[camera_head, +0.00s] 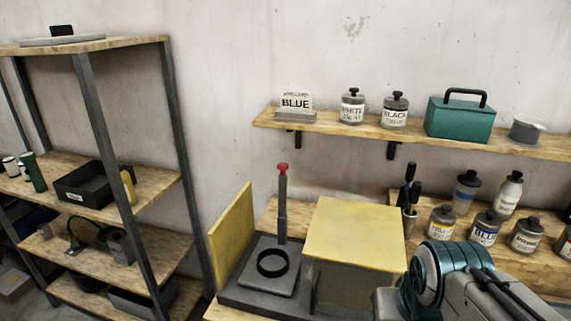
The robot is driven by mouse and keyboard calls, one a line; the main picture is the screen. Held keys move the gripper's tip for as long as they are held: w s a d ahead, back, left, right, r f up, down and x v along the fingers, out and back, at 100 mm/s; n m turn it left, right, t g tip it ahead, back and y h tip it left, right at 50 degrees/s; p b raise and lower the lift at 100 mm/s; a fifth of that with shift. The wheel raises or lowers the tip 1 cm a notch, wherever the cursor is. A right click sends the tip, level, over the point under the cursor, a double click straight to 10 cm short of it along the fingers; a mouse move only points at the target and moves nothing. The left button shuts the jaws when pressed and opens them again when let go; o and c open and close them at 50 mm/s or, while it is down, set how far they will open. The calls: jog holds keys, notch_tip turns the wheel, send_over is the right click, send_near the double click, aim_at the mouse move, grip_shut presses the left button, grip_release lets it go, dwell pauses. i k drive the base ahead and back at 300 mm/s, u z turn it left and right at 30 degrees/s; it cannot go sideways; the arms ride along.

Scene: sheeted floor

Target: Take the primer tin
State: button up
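No label reads clearly as primer, so I cannot tell which container is the primer tin. On the bench at the right stand several small labelled containers with dark lids. One of them reads BLUE (485,231). A container with a blurred label (525,237) stands to its right, and another blurred one (441,223) to its left. On the wall shelf are a tin marked WHITE (352,110) and a tin marked BLACK (394,114). My arm shows at the lower right, in front of the bench. My gripper is not visible.
A yellow-topped block (355,235) and a dark stand with a red-tipped post (283,205) occupy the bench's left part. The wall shelf (445,141) also bears a green box (460,120). A rack (158,187) stands at the left.

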aim_at(522, 241)
jog(key=z, duration=3.5)
jog(key=i, duration=1.25)
jog(key=u, duration=3.1)
